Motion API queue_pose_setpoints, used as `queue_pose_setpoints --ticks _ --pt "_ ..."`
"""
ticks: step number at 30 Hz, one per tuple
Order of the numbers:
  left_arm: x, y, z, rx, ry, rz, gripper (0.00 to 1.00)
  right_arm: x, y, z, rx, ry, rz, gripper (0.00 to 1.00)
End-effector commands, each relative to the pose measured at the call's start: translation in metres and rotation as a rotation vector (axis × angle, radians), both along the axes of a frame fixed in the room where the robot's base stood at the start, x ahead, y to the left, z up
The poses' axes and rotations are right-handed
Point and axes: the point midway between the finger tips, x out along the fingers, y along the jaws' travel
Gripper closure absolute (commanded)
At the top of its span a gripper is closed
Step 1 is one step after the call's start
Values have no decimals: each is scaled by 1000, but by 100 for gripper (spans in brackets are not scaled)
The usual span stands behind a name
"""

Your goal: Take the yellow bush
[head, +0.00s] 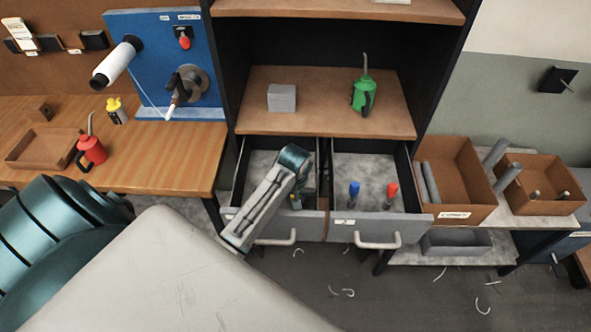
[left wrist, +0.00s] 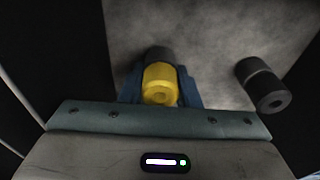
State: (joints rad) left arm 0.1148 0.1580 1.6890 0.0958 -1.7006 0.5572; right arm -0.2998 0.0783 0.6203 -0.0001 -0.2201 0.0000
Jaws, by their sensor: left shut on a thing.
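The yellow bush (left wrist: 160,85) has a dark grey end and is between the blue fingers of my left gripper (left wrist: 160,92), which is shut on it. In the head view a small part of the yellow bush (head: 296,203) shows under my wrist in the left open drawer (head: 275,222). My arm hides most of it and the left gripper there. I cannot tell whether the bush still touches the drawer floor. My right gripper is not in view.
A dark grey bush (left wrist: 262,86) lies right of the gripper. The right open drawer (head: 345,226) holds a blue bush (head: 354,190) and a red bush (head: 391,191). The shelf (head: 325,112) above carries a grey block (head: 282,98) and a green oil can (head: 364,93).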

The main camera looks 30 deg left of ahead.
Motion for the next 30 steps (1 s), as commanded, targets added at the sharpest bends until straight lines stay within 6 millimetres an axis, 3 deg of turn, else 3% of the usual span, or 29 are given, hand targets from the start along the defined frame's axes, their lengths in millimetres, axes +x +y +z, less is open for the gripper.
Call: queue_pose_setpoints --ticks 18,30 --pt "1 0 16 1 -3 0 98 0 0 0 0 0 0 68" --pt "0 0 48 0 -2 0 98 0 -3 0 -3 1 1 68"
